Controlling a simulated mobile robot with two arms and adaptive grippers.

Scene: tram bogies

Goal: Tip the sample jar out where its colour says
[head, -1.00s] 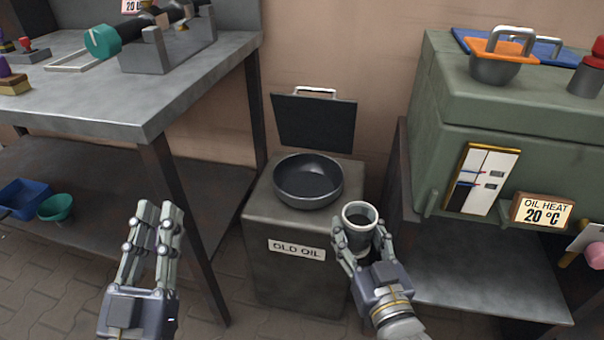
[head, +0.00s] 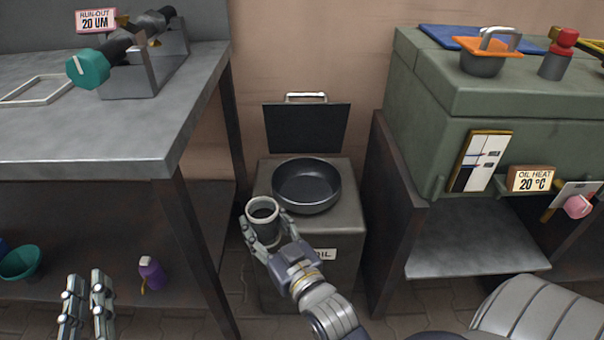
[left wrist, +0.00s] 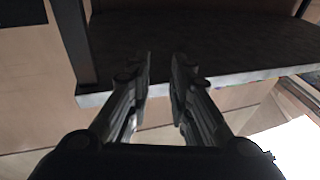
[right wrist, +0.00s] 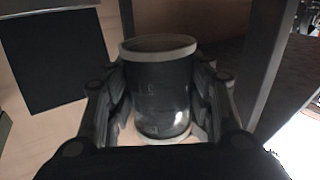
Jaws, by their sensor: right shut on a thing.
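The sample jar (head: 262,206) is a dark, see-through cylinder with a pale rim. My right gripper (head: 265,230) is shut around it and holds it about upright, at the front left of the black pan. It also shows in the right wrist view (right wrist: 160,95), between the fingers. I cannot make out the colour of its contents. The round black pan (head: 307,185) sits on the grey old-oil box (head: 345,240), whose label (head: 325,254) is partly hidden by my right arm. My left gripper (head: 88,285) is open and empty at the lower left.
A raised black lid (head: 307,128) stands behind the pan. A steel bench (head: 130,140) is at left, with a purple bottle (head: 151,272) and green bowl (head: 20,262) beneath.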

